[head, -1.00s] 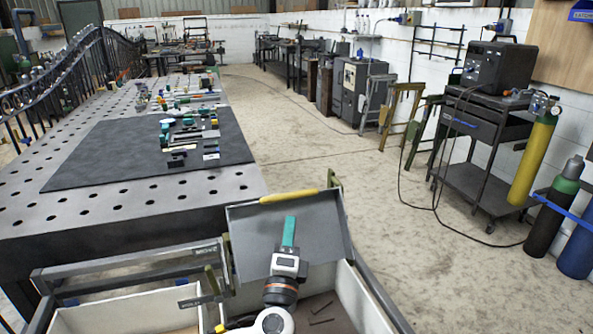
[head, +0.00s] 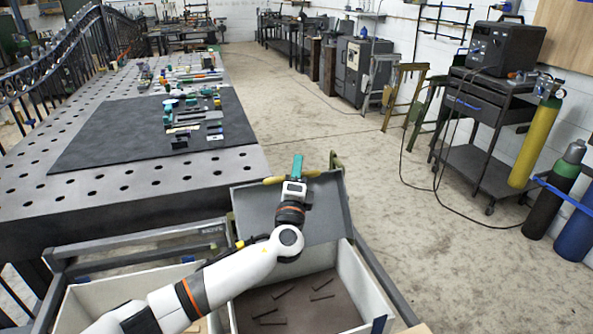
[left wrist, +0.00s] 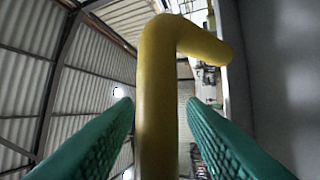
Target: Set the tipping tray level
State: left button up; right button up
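The tipping tray (head: 329,213) is a grey sheet-metal panel at lower centre in the head view. It stands steeply tilted, with its broad face towards me and a yellow handle (head: 274,181) along its upper edge. My left gripper (head: 298,166) reaches up in front of the tray to this handle. In the left wrist view the yellow handle (left wrist: 157,95) runs between the two teal fingers of the gripper (left wrist: 161,110). The fingers stand apart with a small gap on each side of it. My arm hides part of the tray. My right gripper is not in view.
A pale-walled bin (head: 360,284) with several dark strips lies below the tray, and another bin (head: 98,296) stands left of it. A perforated metal table (head: 205,182) with a dark mat (head: 100,145) and small parts is beyond.

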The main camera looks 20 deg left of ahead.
pick_arm(q)
grip_shut()
jog(key=shift+w+a, duration=0.1)
